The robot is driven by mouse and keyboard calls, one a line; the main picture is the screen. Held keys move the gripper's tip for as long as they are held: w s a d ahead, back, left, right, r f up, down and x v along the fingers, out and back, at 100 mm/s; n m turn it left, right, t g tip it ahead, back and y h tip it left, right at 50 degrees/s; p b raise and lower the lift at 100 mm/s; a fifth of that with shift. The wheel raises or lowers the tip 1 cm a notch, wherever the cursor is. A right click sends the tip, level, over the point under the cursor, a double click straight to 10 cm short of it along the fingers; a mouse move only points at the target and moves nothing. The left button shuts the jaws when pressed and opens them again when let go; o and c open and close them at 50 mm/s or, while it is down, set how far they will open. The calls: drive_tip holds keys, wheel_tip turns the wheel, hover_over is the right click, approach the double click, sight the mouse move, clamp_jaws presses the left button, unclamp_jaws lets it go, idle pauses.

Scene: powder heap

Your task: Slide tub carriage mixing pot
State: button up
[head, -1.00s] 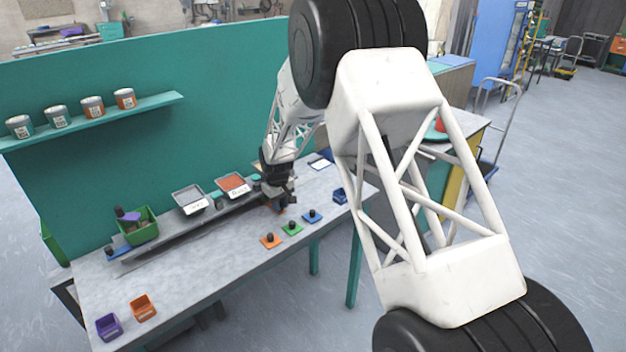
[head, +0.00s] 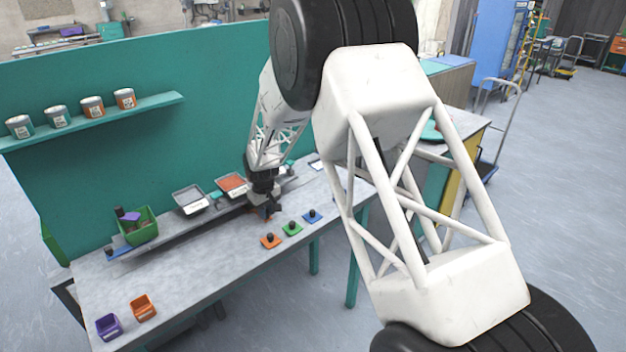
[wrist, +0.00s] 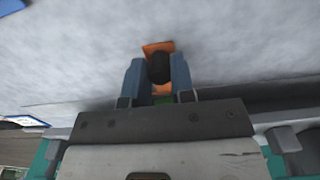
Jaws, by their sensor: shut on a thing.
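My gripper (wrist: 160,85) is shut on an orange piece (wrist: 158,47) with a dark round knob (wrist: 159,68); the knob sits between the blue fingers. A bit of green shows below the knob. In the head view my gripper (head: 266,208) is low over the bench, beside the right part of the long dark rail (head: 185,234). A green tub (head: 138,228) with purple and dark things in it stands at the rail's left end. I cannot tell which thing is the carriage or the mixing pot.
Trays of grey (head: 190,200) and red-orange powder (head: 232,185) stand behind the rail. Orange (head: 270,241), green (head: 292,229) and blue (head: 312,216) knobbed pieces lie in front. Purple (head: 109,325) and orange (head: 143,307) bins stand front left. The front-middle bench is clear.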

drive_tip(key=shift+s+a, duration=12.85)
drive_tip(key=o, duration=0.8)
drive_tip(key=shift+c, duration=0.2)
drive_tip(key=shift+r, duration=0.1)
wheel_tip(320, 180, up, 7)
drive_tip(key=shift+r, duration=0.15)
